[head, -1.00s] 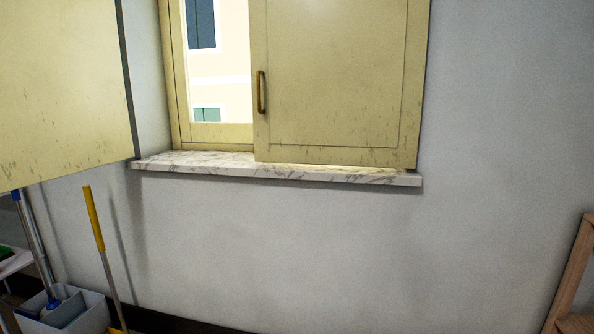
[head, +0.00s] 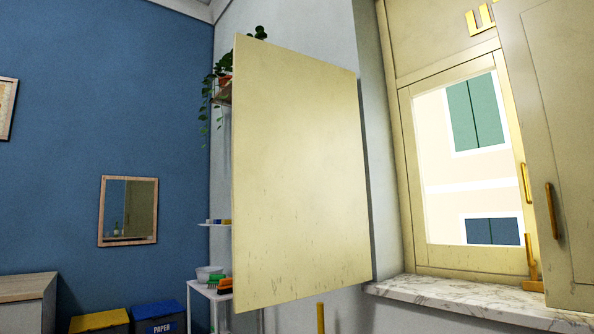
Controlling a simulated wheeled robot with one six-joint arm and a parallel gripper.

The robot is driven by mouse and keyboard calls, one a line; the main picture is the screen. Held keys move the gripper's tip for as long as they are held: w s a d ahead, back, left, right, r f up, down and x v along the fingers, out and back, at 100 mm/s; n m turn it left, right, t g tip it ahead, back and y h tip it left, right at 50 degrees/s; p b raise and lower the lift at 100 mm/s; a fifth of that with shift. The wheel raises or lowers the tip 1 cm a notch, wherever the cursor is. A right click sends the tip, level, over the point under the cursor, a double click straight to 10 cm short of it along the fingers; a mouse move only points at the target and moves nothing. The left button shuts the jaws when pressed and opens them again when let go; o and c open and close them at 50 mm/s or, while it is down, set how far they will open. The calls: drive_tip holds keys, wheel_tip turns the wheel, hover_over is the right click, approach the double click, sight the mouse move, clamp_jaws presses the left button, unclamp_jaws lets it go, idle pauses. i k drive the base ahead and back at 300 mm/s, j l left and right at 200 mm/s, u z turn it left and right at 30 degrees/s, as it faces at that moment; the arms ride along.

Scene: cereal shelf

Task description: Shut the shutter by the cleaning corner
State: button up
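The left shutter (head: 298,180), a cream panel, stands swung open into the room, in front of the cleaning corner's white shelf (head: 207,290). Its hinged edge is at the left side of the window (head: 465,170). No handle shows on the face of it that I see. The right shutter (head: 558,130) covers the right part of the window and has a brass handle (head: 551,211). My gripper is not in view.
A marble sill (head: 455,300) juts out below the window. A yellow broom handle (head: 320,318) stands under the open shutter. Bins (head: 158,318) and a cabinet (head: 28,300) line the blue wall, where a mirror (head: 128,211) hangs. A plant (head: 222,80) sits high behind the shutter.

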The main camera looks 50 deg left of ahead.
sight(299, 220)
drive_tip(key=j+z, duration=0.1)
drive_tip(key=j, duration=1.75)
drive_tip(key=j+z, duration=0.15)
drive_tip(key=j, duration=0.75)
drive_tip(key=k+j, duration=0.1)
drive_tip(key=j, duration=0.8)
drive_tip(key=k+j+z, duration=0.15)
drive_tip(key=j, duration=0.75)
drive_tip(key=i, duration=0.05)
